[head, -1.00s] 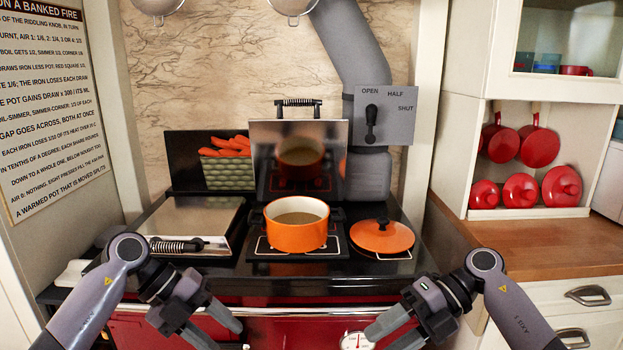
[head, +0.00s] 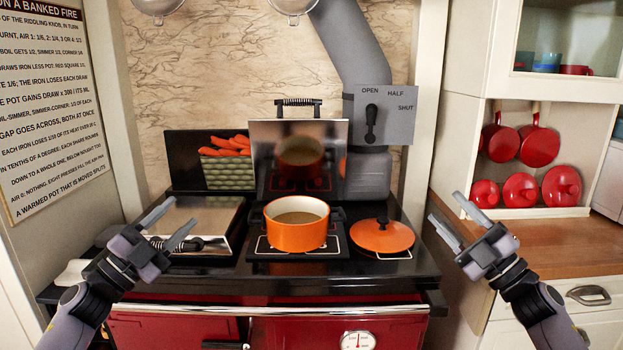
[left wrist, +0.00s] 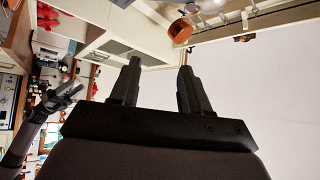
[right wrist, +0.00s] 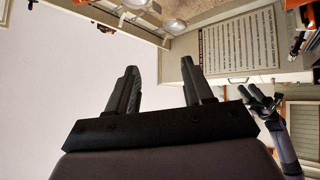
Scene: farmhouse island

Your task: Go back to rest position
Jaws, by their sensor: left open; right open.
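My left gripper (head: 170,227) is open and empty, raised at the left in front of the stove, with its fingers pointing up. My right gripper (head: 453,222) is open and empty at the right, in front of the wooden counter. The left wrist view shows the open left fingers (left wrist: 158,88) with nothing between them. The right wrist view shows the open right fingers (right wrist: 160,90), also empty. Neither gripper touches anything that I can see.
An orange pot (head: 297,236) with liquid stands on the black stove (head: 300,283). Its orange lid (head: 382,238) lies to the right. A closed silver cover (head: 200,215) is at left, an upright one (head: 277,150) behind the pot. The space between my arms is clear.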

